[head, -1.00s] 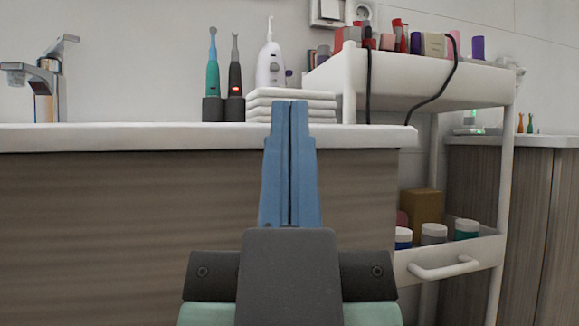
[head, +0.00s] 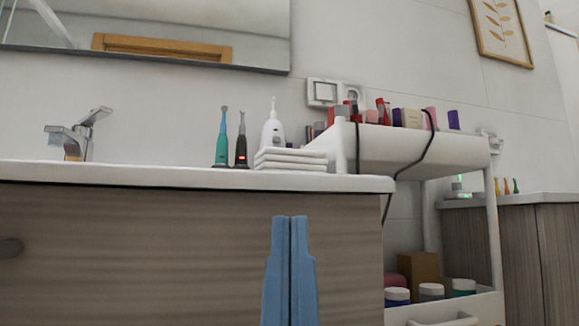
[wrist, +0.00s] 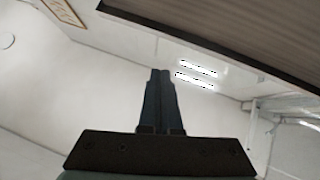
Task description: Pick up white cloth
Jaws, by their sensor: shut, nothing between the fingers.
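The white cloth (head: 290,159) is a folded stack lying on the counter near its right end, in front of a white bottle-like device. My gripper (head: 291,218) is blue, points upward and is shut with nothing in it. In the head view it stands in front of the wooden cabinet face, below the counter edge and below the cloth. The wrist view also shows my gripper (wrist: 161,72), shut, with ceiling and wall beyond; the cloth does not show there.
The counter (head: 150,176) has a faucet (head: 80,135) at left. Two electric toothbrushes (head: 221,140) and the white device (head: 272,131) stand beside and behind the cloth. A white cart (head: 425,150) with cosmetics and a hanging black cable stands right. The counter between faucet and toothbrushes is clear.

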